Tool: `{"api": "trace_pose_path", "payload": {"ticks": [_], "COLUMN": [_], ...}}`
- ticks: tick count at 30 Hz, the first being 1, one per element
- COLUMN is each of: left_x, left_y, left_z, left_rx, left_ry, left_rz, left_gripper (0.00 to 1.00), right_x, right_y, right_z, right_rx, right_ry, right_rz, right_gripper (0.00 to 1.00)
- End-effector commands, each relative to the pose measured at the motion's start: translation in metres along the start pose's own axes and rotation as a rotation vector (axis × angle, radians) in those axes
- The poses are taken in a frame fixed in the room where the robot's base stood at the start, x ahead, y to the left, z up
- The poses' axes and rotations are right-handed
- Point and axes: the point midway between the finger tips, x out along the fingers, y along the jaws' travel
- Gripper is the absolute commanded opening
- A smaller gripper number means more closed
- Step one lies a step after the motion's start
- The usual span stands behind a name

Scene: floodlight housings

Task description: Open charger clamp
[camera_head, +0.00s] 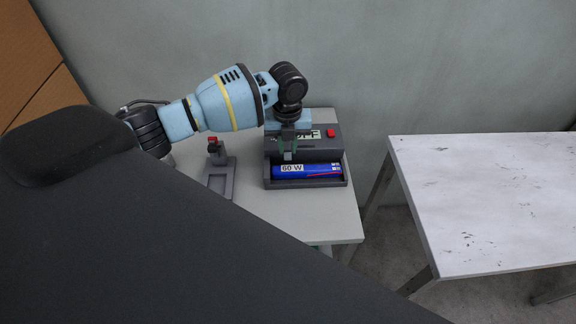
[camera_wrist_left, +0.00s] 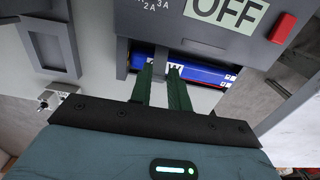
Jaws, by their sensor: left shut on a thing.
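The charger (camera_head: 306,147) is a dark grey box on a small light table, with an OFF label and a red button on top. A blue battery marked 60 W (camera_head: 312,171) lies in its front tray, and it shows in the left wrist view (camera_wrist_left: 213,74). My left gripper (camera_head: 288,155) reaches down over the charger's front. In the left wrist view its green fingers (camera_wrist_left: 162,80) are shut on a narrow grey piece, apparently the charger clamp (camera_wrist_left: 159,67), in front of the battery. The fingers partly hide the battery and clamp. My right gripper is not seen.
A grey fixture with a shallow recess (camera_head: 219,182) and a red-topped part (camera_head: 213,145) stands left of the charger on the small table (camera_head: 325,228). A larger, bare white table (camera_head: 490,200) stands to the right, across a gap. A wall is behind.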

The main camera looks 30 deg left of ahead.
Motion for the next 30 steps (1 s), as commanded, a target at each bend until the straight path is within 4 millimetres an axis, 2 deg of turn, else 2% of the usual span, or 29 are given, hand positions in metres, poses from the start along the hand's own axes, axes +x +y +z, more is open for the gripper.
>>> {"api": "trace_pose_path", "payload": {"ticks": [30], "left_x": [-0.002], "left_y": [0.001], "left_z": [0.014], "left_rx": [-0.002], "left_ry": [-0.002], "left_rz": [0.002], "left_gripper": [0.11], "right_x": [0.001], "right_y": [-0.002], "right_z": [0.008], "right_rx": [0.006], "right_ry": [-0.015], "right_rz": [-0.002], "right_gripper": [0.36]}}
